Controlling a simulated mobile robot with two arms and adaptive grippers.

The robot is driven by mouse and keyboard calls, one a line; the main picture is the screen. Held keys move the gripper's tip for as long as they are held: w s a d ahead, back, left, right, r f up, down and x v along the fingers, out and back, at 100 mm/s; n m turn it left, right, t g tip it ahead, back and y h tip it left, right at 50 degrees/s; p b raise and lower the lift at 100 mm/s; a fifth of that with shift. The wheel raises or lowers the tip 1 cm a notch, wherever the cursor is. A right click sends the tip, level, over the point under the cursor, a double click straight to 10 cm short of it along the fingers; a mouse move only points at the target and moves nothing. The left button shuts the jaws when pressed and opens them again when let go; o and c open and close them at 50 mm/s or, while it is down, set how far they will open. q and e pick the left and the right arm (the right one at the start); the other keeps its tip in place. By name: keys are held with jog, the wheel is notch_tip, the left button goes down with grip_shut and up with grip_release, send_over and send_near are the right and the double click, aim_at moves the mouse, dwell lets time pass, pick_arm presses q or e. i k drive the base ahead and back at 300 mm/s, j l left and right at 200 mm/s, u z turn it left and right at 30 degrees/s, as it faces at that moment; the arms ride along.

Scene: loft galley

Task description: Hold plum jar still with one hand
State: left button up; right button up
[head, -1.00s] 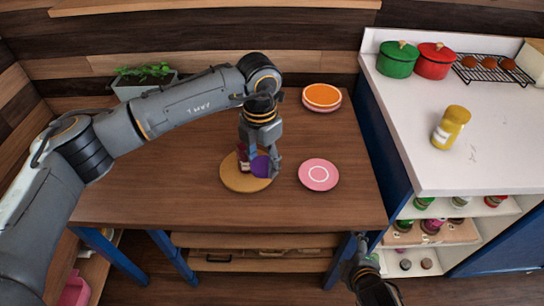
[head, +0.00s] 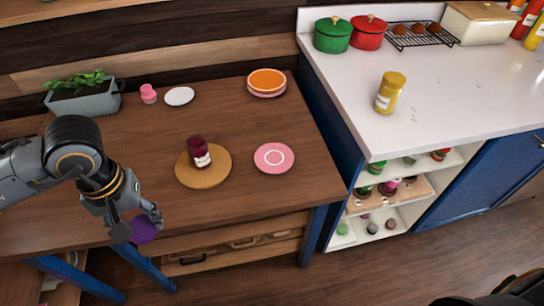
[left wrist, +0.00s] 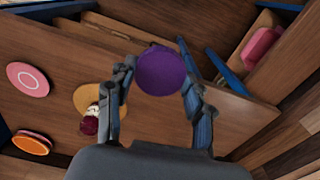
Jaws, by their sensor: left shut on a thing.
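The plum jar (head: 197,148), dark red with a pale label, stands upright on a round wooden board (head: 188,181) on the brown table. It also shows in the left wrist view (left wrist: 89,126). My left gripper (head: 137,226) is at the table's front left edge, apart from the jar and to its lower left. It is shut on a purple round lid (left wrist: 160,72), which also shows in the head view (head: 144,231). Part of my right arm shows dark at the bottom right corner of the head view; its fingers cannot be made out. No gripper touches the jar.
A pink plate (head: 274,158) lies right of the board. Behind are an orange plate (head: 267,80), a white saucer (head: 180,96), a pink jar (head: 148,94) and a planter (head: 84,100). A yellow jar (head: 390,92) stands on the white counter (head: 450,105).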

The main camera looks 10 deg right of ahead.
aim_at(197, 147)
jog(key=i+z, duration=0.2)
jog(key=z, duration=0.15)
jog(key=i+j+z, duration=0.1)
jog(key=z, duration=0.3)
jog(key=i+j+z, duration=0.2)
jog(key=z, duration=0.15)
jog(key=i, duration=0.05)
